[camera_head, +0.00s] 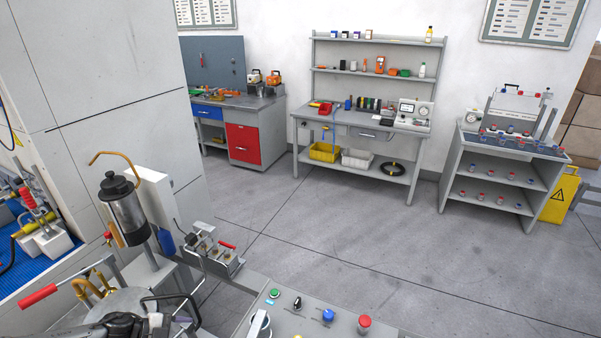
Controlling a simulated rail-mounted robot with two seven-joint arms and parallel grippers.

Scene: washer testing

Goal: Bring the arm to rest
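A dark jointed part, which looks like my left arm's end with the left gripper (172,308), shows at the bottom left edge. It is cut off by the frame and overlaps a round metal lid (118,302), so I cannot tell whether its fingers are open or shut, or whether it touches anything. My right gripper is not in view.
A control panel (310,318) with coloured buttons is at the bottom centre. A metal cylinder (125,212) and red-handled clamp (215,252) stand left. Workbench (365,122), red-drawer cabinet (243,145) and shelf cart (490,185) stand behind. The grey floor (360,235) is clear.

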